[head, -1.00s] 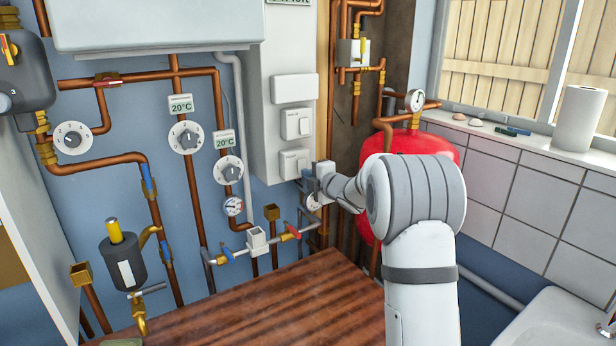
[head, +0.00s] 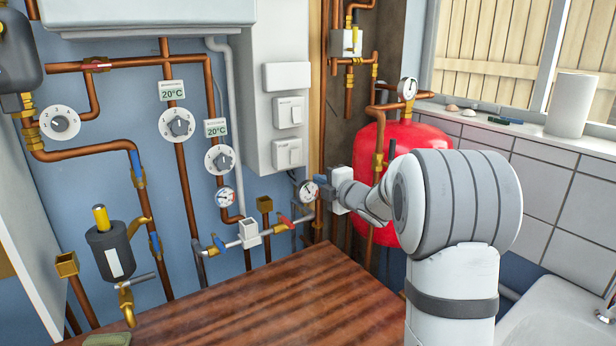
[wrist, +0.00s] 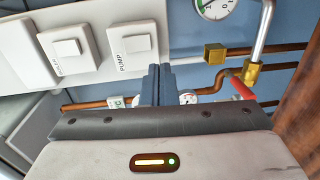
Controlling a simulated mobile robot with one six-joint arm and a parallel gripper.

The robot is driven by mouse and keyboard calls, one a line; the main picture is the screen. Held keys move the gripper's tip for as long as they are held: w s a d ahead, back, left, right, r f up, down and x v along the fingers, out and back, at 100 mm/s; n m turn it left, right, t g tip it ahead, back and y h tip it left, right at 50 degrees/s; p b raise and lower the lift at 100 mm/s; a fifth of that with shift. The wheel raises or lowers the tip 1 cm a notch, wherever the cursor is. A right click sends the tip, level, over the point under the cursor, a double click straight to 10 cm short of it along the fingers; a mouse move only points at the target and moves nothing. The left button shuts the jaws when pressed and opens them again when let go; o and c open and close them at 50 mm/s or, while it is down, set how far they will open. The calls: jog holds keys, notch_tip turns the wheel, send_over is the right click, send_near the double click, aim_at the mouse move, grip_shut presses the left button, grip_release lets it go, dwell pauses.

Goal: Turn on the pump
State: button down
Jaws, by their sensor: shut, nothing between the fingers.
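A white switch labelled PUMP (wrist: 131,39) is on the wall box in the wrist view. In the head view it is the lower of two switches, the pump switch (head: 288,154). Whether its rocker is on or off I cannot tell. My gripper (head: 322,182) is below and to the right of this switch in the head view, apart from it. In the wrist view my gripper's dark blue fingers (wrist: 158,68) are together and empty, with their tips to the lower right of the switch.
A second switch (head: 289,112) and a blank plate (head: 287,76) are above on the same box (head: 246,60). A pressure gauge (head: 307,192), copper pipes and a red tank (head: 402,140) are close around my gripper. A wooden worktop (head: 270,300) lies below, clear in the middle.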

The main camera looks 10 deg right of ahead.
jog(key=shift+f+v, duration=0.2)
jog(key=shift+v, duration=0.85)
jog(key=shift+f+v, duration=0.2)
jog(key=shift+v, duration=0.8)
jog(key=s+d+r+m+g+h+p, duration=0.2)
jog(key=s+m+g+h+p, duration=0.3)
jog(key=s+m+h, duration=0.7)
jog(key=s+a+f+m+g+y+p, duration=0.1)
jog(key=s+a+m+g, duration=0.1)
jog(key=s, duration=0.6)
jog(key=s+a+f+m+g+y+p, duration=0.1)
jog(key=s+a+f+m+g+y, duration=0.1)
jog(key=s+m, duration=0.3)
jog(key=s+a+f+m+g+y+p, duration=0.1)
jog(key=s+a+f+m+g+y, duration=0.1)
jog(key=s, duration=1.1)
jog(key=shift+s+a+m+g, duration=0.2)
jog(key=shift+a+m+g, duration=0.65)
jog(key=shift+g, duration=0.15)
jog(key=shift+f, duration=0.15)
